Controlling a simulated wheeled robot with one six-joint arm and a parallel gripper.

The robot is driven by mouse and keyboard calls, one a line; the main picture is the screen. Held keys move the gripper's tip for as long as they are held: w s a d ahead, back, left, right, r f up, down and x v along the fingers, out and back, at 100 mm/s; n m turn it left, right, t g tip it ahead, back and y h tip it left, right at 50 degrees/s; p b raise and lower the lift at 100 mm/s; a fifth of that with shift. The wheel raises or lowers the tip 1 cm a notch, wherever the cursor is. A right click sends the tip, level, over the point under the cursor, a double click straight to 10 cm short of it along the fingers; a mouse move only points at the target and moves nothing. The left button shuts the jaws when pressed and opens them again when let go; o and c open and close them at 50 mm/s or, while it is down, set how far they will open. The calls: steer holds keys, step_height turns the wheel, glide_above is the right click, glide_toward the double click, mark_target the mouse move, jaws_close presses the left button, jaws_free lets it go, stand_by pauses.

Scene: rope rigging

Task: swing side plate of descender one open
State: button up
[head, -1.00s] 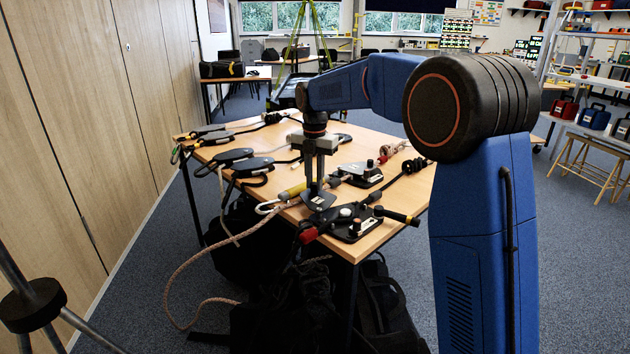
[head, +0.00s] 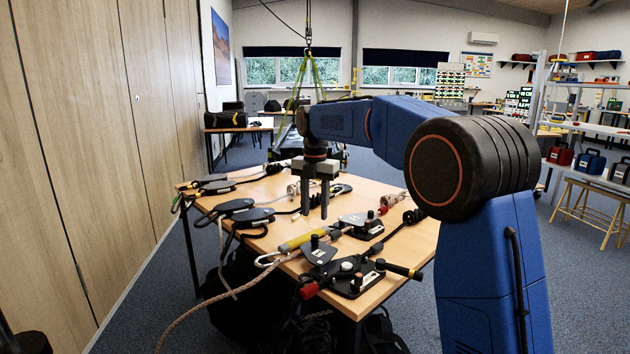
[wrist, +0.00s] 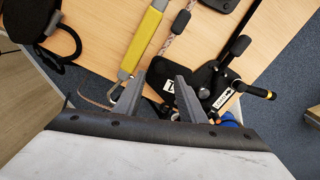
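The near descender, which I take to be descender one, lies at the table's near corner. Its dark body (head: 352,280) carries a black-and-yellow handle (head: 400,270). In the wrist view the plate (wrist: 168,77) and the body (wrist: 222,98) appear beyond my fingers, with labels too small to read surely. My gripper (head: 315,215) is above the table, behind the plate in the head view and apart from it. Its fingers are spread and empty (wrist: 159,76).
A yellow-sleeved rope end (head: 302,241) lies left of the plate. Several black devices (head: 240,208) line the table's left side. A rope (head: 215,297) hangs off the near left edge.

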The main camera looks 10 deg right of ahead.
step_height(320, 180, up, 9)
steer(key=shift+r, duration=0.2)
stand_by(0.4)
steer(key=s+d+f+m+t, duration=0.1)
steer(key=s+d+m, duration=0.35)
steer(key=s, duration=0.35)
steer(key=s+d+f+m+t, duration=0.1)
steer(key=s+d+m, duration=0.3)
steer(key=s+m, duration=0.3)
steer(key=s+d+f+m+t, duration=0.15)
steer(key=s+d+m, duration=0.25)
steer(key=s, duration=0.5)
steer(key=s+d+f+m, duration=0.2)
steer(key=s+f+m, duration=0.5)
steer(key=s+f, duration=0.2)
steer(key=s+d+f+m+t, duration=0.1)
steer(key=s+d+f+m, duration=0.2)
steer(key=s+f+m, duration=0.4)
steer(key=s+f, duration=0.2)
steer(key=s, duration=0.3)
steer(key=shift+s, duration=0.25)
